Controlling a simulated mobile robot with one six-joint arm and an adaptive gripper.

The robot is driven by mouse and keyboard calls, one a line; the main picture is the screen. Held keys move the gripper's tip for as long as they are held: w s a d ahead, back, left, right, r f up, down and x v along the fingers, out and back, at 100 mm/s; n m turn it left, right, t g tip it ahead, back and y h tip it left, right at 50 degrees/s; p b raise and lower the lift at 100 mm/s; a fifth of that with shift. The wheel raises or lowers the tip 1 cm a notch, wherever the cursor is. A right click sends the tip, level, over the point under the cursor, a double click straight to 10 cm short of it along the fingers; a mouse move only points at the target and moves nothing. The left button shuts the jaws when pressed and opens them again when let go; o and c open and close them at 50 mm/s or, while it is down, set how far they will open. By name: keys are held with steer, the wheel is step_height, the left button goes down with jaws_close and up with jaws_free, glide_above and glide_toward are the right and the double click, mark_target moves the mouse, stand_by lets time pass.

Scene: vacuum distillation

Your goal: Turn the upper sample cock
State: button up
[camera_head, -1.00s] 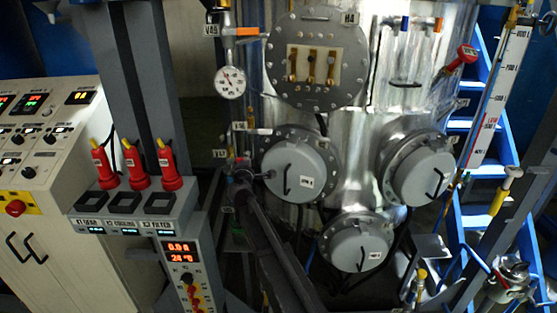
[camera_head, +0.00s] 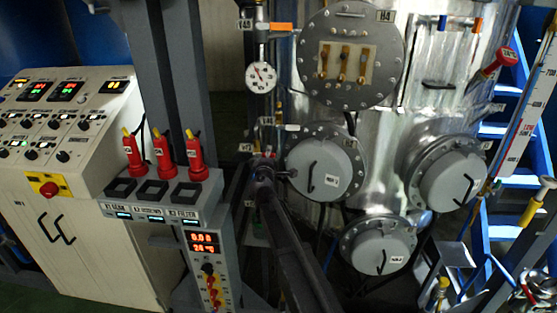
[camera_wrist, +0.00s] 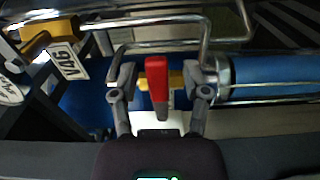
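A small cock with a red, grey-ended handle (camera_wrist: 157,82) and a brass-coloured stem (camera_wrist: 178,79) shows at the middle of the wrist view. I read it as the sample cock, but no label on it is legible. My gripper (camera_wrist: 160,88) is open, with one finger on each side of the red handle and a visible gap on both sides. In the head view my gripper (camera_head: 264,165) is small and dark beside the left lower flange of the steel vessel (camera_head: 375,150). The cock is not clear in that view.
A bent metal rod (camera_wrist: 207,40) runs close above the fingers. A tagged yellow handle (camera_wrist: 50,36) lies to the left, and a blue cylinder (camera_wrist: 265,76) lies behind. In the head view, a round gauge (camera_head: 262,77) is above my gripper and a control panel (camera_head: 65,125) stands left.

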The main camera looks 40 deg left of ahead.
steer(key=v, duration=1.2)
stand_by(0.3)
